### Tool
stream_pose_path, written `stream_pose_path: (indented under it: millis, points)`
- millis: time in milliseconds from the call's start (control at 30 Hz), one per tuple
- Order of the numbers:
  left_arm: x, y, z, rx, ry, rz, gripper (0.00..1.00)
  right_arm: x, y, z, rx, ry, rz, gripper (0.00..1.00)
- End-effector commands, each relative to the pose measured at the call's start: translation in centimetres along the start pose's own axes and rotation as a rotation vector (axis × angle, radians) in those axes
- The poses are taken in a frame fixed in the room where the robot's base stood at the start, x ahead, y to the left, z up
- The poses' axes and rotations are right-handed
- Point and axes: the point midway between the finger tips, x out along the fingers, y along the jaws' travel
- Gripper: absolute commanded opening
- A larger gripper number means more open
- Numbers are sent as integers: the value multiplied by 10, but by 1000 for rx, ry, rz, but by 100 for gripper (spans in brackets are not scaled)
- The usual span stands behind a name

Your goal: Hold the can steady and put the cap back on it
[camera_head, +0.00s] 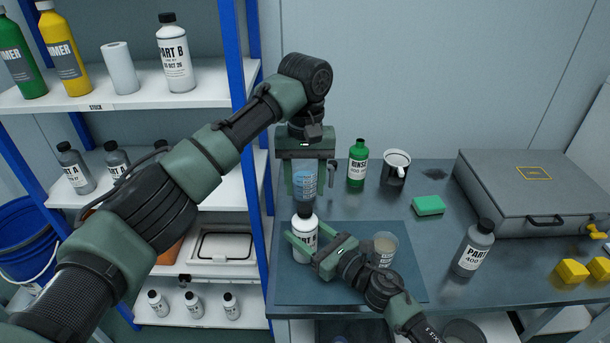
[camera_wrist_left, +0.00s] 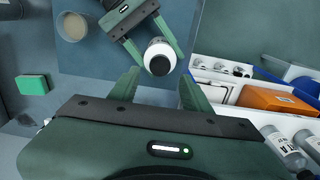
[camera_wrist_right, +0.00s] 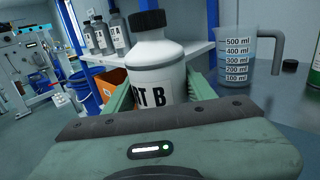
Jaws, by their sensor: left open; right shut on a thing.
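The can is a white bottle (camera_head: 303,243) labelled PART B, upright on the blue mat (camera_head: 345,290). Its black cap (camera_wrist_right: 148,22) sits on its neck; how tightly it is seated I cannot tell. My right gripper (camera_head: 302,243) is shut around the can's body, with a finger on each side in the right wrist view. My left gripper (camera_head: 305,190) is open and empty, pointing down above the cap. In the left wrist view the cap (camera_wrist_left: 159,65) shows just beyond the gap between the left fingertips (camera_wrist_left: 161,78), apart from them.
A measuring jug (camera_wrist_right: 249,58) stands behind the can. A cup (camera_head: 385,248) is right of it on the mat. A green bottle (camera_head: 357,163), a mug (camera_head: 395,168), a sponge (camera_head: 429,205), a grey bottle (camera_head: 474,248) and a grey case (camera_head: 530,195) occupy the bench. Shelves stand left.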

Motion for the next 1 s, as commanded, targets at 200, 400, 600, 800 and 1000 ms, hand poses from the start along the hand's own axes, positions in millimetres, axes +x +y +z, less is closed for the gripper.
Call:
stream_pose_path:
  millis: [200, 400, 600, 800, 1000]
  points:
    - [36, 0, 1, 0, -3, -1, 48, 0, 0, 0, 0, -1, 0, 0]
    - [55, 0, 0, 0, -2, 0, 48, 0, 0, 0, 0, -1, 0, 0]
    - [59, 0, 0, 1, -1, 1, 48, 0, 0, 0, 0, -1, 0, 0]
    - [58, 0, 0, 1, -1, 1, 37, 0, 0, 0, 0, 0, 0, 0]
    - [58, 0, 0, 1, -1, 1, 0, 0, 0, 0, 0, 0, 0, 0]
